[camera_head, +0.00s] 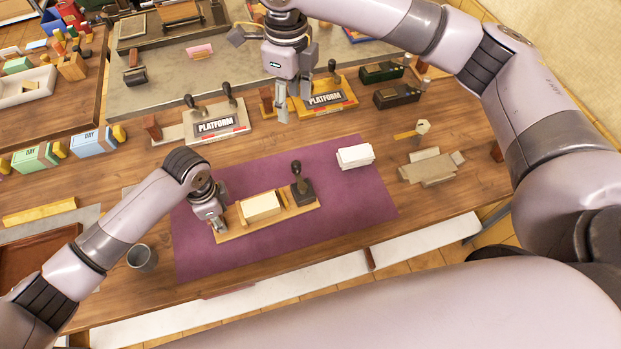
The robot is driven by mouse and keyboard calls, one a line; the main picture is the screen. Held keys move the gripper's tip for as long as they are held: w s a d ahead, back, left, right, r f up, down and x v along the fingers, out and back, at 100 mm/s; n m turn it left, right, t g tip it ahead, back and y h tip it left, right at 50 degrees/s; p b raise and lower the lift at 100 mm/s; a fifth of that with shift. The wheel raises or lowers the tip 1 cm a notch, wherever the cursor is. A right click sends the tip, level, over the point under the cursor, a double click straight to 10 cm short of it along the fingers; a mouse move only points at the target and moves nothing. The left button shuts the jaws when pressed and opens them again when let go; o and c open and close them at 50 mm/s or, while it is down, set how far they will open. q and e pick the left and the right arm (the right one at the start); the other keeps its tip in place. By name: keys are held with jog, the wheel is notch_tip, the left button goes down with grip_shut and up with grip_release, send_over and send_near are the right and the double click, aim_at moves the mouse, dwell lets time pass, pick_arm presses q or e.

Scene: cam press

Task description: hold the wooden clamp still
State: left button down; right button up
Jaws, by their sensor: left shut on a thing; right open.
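The wooden clamp (273,222) lies on a purple mat (338,204) near the front of the table. It is a flat wooden board with a pale block (261,206) in its middle. A dark upright cam lever (302,189) stands at its right end. My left gripper (217,226) is shut on the left end of the wooden clamp; its fingertips are partly hidden against the board. My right gripper (282,112) is open and empty, above the back of the table by the yellow platform stand.
A white paper stack (355,156) lies on the mat's right part. Two "PLATFORM" stands, one grey (216,126) and one yellow (326,100), are behind the mat. A metal cup (142,257) is left of the mat. Grey flat pieces (431,168) lie at right.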

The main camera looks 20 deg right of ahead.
pick_arm(q)
jog(key=shift+p, duration=0.35)
dwell(0.3)
jog(key=c, duration=1)
grip_release()
jog(key=shift+r+p, duration=0.75)
jog(key=shift+r, duration=2.25)
jog(key=shift+o, duration=0.4)
jog(key=o, duration=0.5)
